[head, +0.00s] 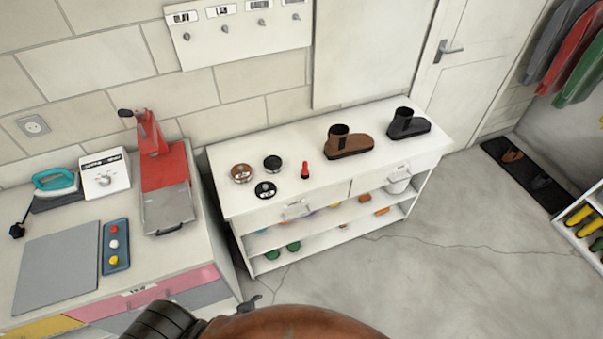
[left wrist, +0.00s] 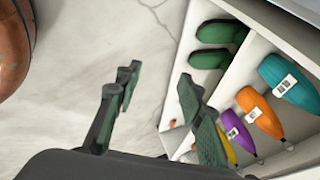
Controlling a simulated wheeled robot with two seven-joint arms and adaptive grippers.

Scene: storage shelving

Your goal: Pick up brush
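A small red upright item with a dark base (head: 305,170), which looks like the brush, stands on top of the white shelf unit (head: 240,210), between the round tins and the brown boot. My left gripper shows only as a dark tip (head: 249,303) at the bottom of the head view, low in front of the shelf unit and well apart from the red item. The red item is not in that view. My right gripper is not in view.
A brown tin (head: 242,173), black tin (head: 272,163), black disc (head: 265,190), brown boot (head: 348,145) and black boot (head: 408,124) share the top. Green shoes (left wrist: 215,45) and colored items (left wrist: 258,110) fill lower shelves. A bench with a red press (head: 165,165) stands left.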

